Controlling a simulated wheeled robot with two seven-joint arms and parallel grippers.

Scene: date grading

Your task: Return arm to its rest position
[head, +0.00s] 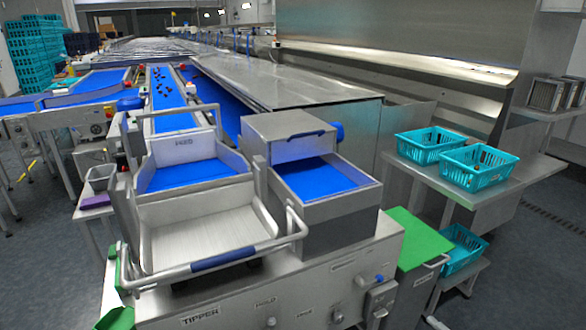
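Neither of my grippers can be made out in the head view, and no arm of mine clearly shows. The tipper (205,240) stands in front of me, with an empty pale tray and a blue-padded bar (224,259) across its front. Behind the tray is a feed hopper (190,165) with a blue floor. To its right is a steel box (335,215) with an empty blue surface inside.
A blue belt (170,115) carrying dark dates runs away behind the hopper. Teal crates (430,147) (478,168) stand on a steel shelf at right, with another crate (462,247) below. A green-lidded bin (415,240) stands beside the tipper. Grey floor shows at left.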

